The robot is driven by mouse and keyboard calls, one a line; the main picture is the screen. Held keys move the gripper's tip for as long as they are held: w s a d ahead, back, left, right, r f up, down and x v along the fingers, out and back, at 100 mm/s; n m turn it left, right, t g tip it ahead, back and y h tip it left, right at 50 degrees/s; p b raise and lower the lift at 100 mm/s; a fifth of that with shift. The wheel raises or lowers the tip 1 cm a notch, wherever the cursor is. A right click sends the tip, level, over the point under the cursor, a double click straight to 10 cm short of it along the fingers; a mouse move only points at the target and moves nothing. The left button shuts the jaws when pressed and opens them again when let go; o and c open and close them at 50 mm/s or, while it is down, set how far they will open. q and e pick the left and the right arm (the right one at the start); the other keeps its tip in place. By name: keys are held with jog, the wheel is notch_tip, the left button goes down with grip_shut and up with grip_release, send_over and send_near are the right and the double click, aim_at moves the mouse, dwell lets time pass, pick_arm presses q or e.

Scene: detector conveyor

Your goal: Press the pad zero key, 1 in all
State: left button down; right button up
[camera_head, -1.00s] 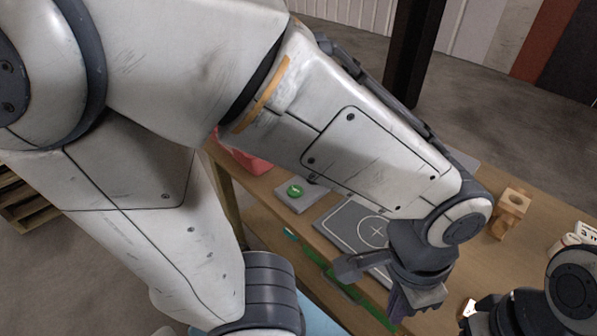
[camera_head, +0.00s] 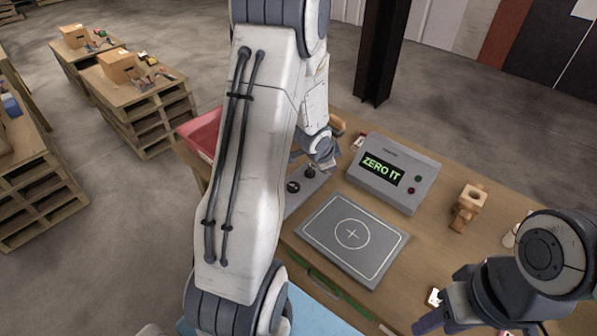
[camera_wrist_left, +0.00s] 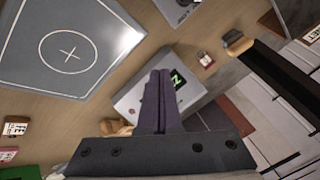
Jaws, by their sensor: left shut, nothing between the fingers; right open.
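My left arm hides the panel's left part. My left gripper (camera_wrist_left: 163,75) is shut and empty in the left wrist view, apart from the panel, its fingers overlapping the display box. In the head view it is largely hidden behind my arm near the panel's far end. My right gripper (camera_head: 462,318) is open at the bottom right.
The grey display box (camera_head: 405,195) reads "ZERO IT" in green. A wooden block with a hole (camera_head: 468,205) stands right of it. A red bin (camera_head: 203,132) is at the table's left end. A wooden-handled tool (camera_wrist_left: 235,42) lies beyond the panel.

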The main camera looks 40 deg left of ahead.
pick_arm(q)
jog(key=s+a+f+t+p, duration=0.1)
jog(key=a, duration=0.5)
jog(key=s+a+f+t+p, duration=0.1)
jog(key=a+f, duration=0.1)
jog(key=a, duration=0.4)
jog(key=shift+s+a+m+t+p, duration=0.25)
jog(key=shift+a+m+t+p, duration=0.05)
jog(key=shift+a+p, duration=0.1)
pick_arm(e)
notch_tip(320, 180, up, 4)
jog(key=shift+r, duration=0.15)
pick_arm(q)
jog(key=shift+f, duration=0.15)
jog(key=b, duration=0.6)
send_over(293, 187)
jog(key=f, duration=0.7)
jog(key=shift+s+a+f, duration=0.25)
jog(key=shift+s+f, duration=0.1)
jog(key=shift+f+b, duration=0.45)
jog(key=shift+b, duration=0.1)
pick_arm(e)
notch_tip(293, 187, down, 7)
pick_arm(q)
jog(key=shift+f+b, duration=0.4)
jog(key=shift+b, duration=0.05)
pick_arm(e)
jog(key=shift+f, duration=0.55)
